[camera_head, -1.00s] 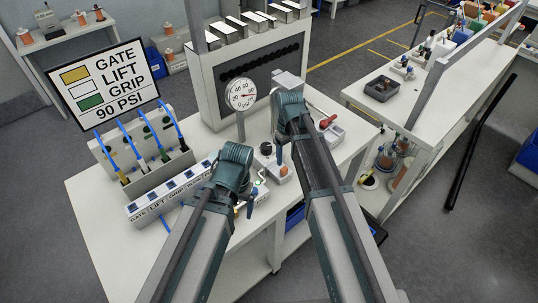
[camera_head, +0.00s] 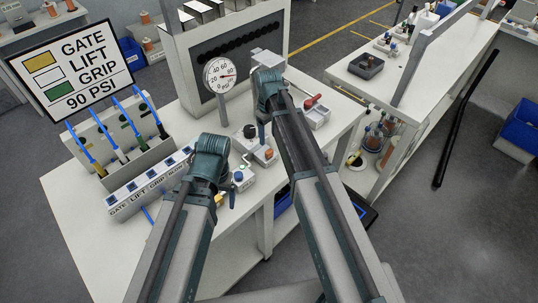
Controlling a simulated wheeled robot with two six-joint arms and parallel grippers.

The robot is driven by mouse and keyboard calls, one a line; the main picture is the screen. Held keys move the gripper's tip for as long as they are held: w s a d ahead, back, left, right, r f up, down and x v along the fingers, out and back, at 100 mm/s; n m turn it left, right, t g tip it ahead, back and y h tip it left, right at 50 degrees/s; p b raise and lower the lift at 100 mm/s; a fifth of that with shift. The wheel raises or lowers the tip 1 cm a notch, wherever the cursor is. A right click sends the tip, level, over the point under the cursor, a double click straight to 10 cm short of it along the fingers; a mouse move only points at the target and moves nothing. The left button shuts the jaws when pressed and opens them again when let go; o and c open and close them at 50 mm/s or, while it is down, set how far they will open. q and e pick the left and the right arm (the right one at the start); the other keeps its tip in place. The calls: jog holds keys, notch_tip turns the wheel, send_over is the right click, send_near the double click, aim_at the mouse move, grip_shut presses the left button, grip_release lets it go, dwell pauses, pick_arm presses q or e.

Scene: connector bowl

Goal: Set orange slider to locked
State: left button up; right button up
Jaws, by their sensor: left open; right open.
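A small orange block (camera_head: 268,153), which looks like the orange slider, sits on a low white unit on the bench. A black round knob (camera_head: 249,131) stands just behind it. I cannot read which position the slider is in. My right gripper (camera_head: 263,132) hangs above and behind this unit, apart from the orange block as far as I can see.
A pressure gauge (camera_head: 219,75) stands behind my arms. A red-handled lever box (camera_head: 314,111) is on the right. A labelled socket strip (camera_head: 150,182) and a sign (camera_head: 72,67) are on the left. The bench front (camera_head: 95,235) is clear.

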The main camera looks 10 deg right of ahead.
aim_at(269, 151)
pick_arm(q)
notch_tip(269, 151, down, 9)
jog(key=b, duration=0.7)
jog(key=shift+r+b, duration=0.2)
jog(key=shift+b, duration=0.1)
pick_arm(e)
notch_tip(269, 151, down, 9)
jog(key=shift+r, duration=0.15)
grip_shut()
